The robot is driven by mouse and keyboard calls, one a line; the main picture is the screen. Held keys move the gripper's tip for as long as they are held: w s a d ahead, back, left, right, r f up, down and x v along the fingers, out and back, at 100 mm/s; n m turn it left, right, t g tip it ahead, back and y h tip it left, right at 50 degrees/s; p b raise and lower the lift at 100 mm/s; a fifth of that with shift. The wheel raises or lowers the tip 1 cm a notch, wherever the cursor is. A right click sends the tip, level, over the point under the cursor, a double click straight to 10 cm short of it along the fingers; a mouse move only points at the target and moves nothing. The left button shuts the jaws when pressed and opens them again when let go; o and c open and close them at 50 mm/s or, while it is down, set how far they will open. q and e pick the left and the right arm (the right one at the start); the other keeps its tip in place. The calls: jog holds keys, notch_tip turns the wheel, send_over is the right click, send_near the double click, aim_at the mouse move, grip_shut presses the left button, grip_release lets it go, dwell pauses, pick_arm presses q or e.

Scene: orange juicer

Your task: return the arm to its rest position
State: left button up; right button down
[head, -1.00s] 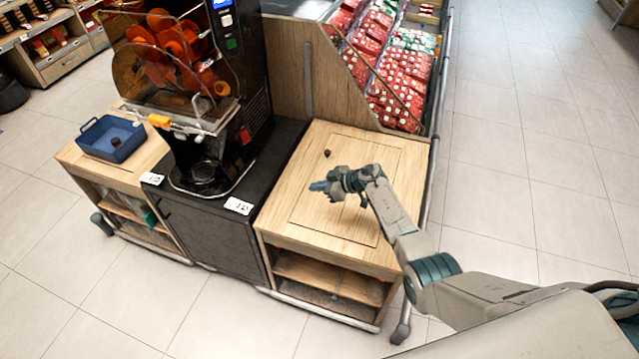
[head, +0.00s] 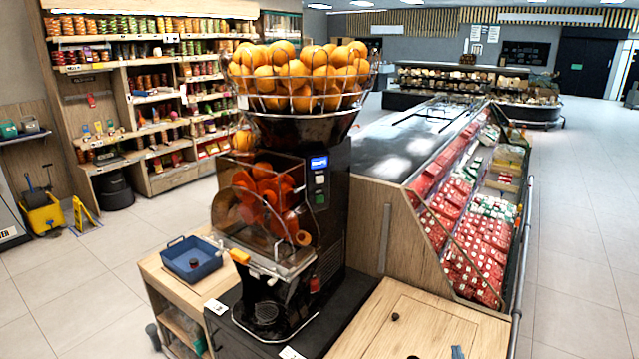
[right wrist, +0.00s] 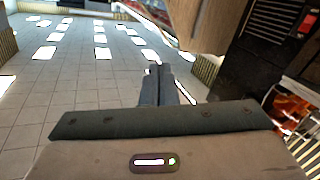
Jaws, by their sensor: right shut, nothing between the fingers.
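My right gripper (head: 457,352) shows only as a small blue-grey tip at the bottom edge of the head view, over the wooden counter. In the right wrist view its two fingers (right wrist: 157,86) are together, with nothing between them. The rest of my right arm is out of the head view. The orange juicer (head: 290,180) stands upright left of the gripper, with a wire basket of oranges (head: 296,80) on top. My left gripper is not in view.
The wooden counter (head: 440,325) right of the juicer holds a small dark round object (head: 396,316). A blue tray (head: 192,260) sits on the counter left of the juicer. A display case of red packs (head: 470,240) stands behind. Open tiled floor (head: 580,280) lies at right.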

jog(key=s+d+f+m+g+h, duration=0.1)
jog(key=s+g, duration=0.3)
jog(key=s, duration=0.5)
jog(key=s+d+f+m+g, duration=0.15)
jog(key=s+g, duration=0.25)
jog(key=s, duration=0.5)
jog(key=s+a+n+g+y, duration=0.1)
jog(key=s+a+g+y, duration=0.2)
jog(key=s, duration=0.6)
jog(key=s+a+n+g+y, duration=0.1)
jog(key=s+a+n+g, duration=0.1)
jog(key=s+a, duration=0.5)
jog(key=s+d+f+g+b, duration=0.1)
jog(key=d+f+b, duration=0.15)
jog(key=f, duration=1.65)
jog(key=d+f+g+b, duration=0.15)
jog(key=f+b, duration=0.25)
jog(key=f, duration=1.5)
jog(key=s+d+f+b, duration=0.1)
jog(key=s+f+b, duration=0.1)
jog(key=s+f, duration=0.7)
jog(key=s+f+b, duration=0.3)
jog(key=s+f, duration=0.6)
jog(key=f, duration=0.5)
jog(key=shift+s+d+m+b, duration=0.25)
jog(key=shift+d+m+b, duration=0.05)
jog(key=shift+d+m, duration=0.05)
